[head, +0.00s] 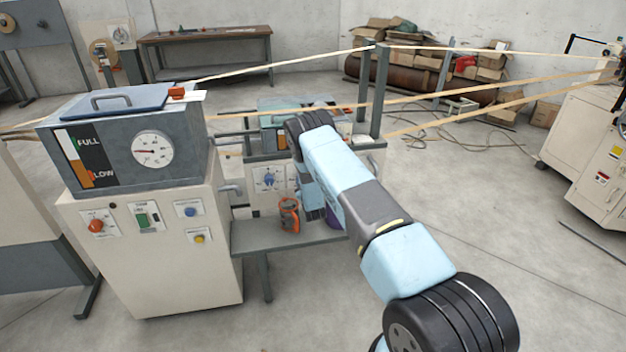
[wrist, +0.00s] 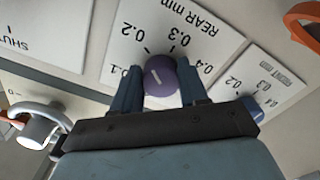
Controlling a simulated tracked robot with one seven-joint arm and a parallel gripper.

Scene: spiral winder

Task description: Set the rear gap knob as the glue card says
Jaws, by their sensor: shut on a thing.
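The rear gap knob (wrist: 160,80) is a purple round knob with a white pointer mark. It sits on a white plate (wrist: 215,42) lettered "REAR mm", which appears upside down in the wrist view, with a scale from 0.1 to 0.4. The mark points up and slightly left, roughly towards 0.2; its exact setting is hard to read. My gripper (wrist: 158,88) is shut on the knob, one finger on each side. I cannot make out a readable glue card.
A blue front knob (wrist: 254,107) on its own scale plate is close beside my gripper; it also shows in the head view (head: 269,180). An orange object (head: 289,215) stands on the grey shelf (head: 265,237) below. The glue tank (head: 110,160) is left; tan strips stretch overhead.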

